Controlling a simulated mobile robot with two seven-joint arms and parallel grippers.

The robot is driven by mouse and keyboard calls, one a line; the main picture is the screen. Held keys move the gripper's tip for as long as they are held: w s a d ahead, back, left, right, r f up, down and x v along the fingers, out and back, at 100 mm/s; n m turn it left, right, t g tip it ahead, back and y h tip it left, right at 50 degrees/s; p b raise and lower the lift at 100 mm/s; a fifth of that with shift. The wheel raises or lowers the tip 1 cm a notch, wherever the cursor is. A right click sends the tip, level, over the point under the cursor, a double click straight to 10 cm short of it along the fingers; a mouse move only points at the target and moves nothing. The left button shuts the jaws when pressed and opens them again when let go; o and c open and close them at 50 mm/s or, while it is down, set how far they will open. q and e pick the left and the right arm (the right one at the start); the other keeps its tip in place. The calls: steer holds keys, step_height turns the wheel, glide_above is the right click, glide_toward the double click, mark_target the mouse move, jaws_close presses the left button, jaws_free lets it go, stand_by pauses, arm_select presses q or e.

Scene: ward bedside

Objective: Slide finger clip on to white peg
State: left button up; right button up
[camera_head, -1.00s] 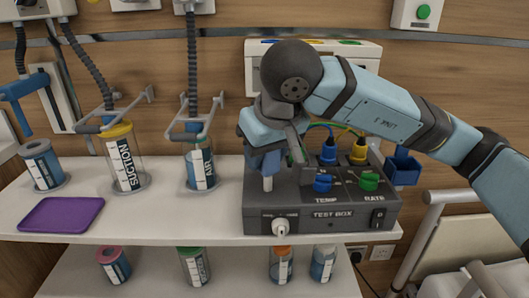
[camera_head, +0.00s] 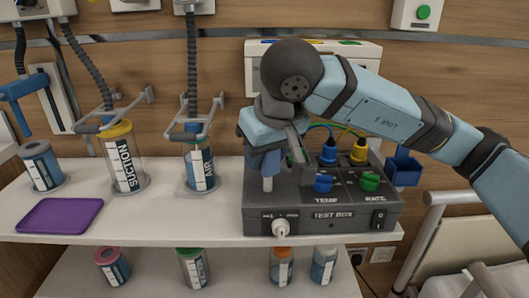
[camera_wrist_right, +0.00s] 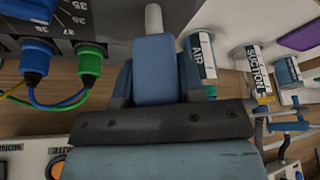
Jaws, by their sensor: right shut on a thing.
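The blue finger clip (camera_head: 266,162) is held in my right gripper (camera_head: 264,152) above the left part of the grey test box. My right gripper is shut on the clip, which also shows between the fingers in the right wrist view (camera_wrist_right: 154,70). The white peg (camera_head: 267,184) stands upright on the box directly below the clip. In the right wrist view the peg (camera_wrist_right: 153,18) sticks out past the clip's far end, in line with it. The clip meets or overlaps the peg's top; how far it is around the peg I cannot tell. My left gripper is out of view.
The test box (camera_head: 330,216) sits on a white shelf (camera_head: 180,225), with blue and yellow plugs (camera_head: 328,150) and knobs right of the peg. A blue holder (camera_head: 403,166) is on its right side. Canisters (camera_head: 122,160) and a purple tray (camera_head: 60,216) stand to the left.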

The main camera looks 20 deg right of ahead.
mark_target(261, 183)
steer(key=shift+f+b, duration=0.9)
steer(key=shift+f, duration=0.05)
stand_by(0.7)
steer(key=shift+f+b, duration=0.15)
steer(key=shift+b, duration=0.25)
steer(key=shift+f+b, duration=0.65)
steer(key=shift+b, duration=0.05)
steer(key=shift+f+b, duration=0.35)
steer(key=shift+b, duration=0.2)
stand_by(0.9)
steer(key=o, duration=1)
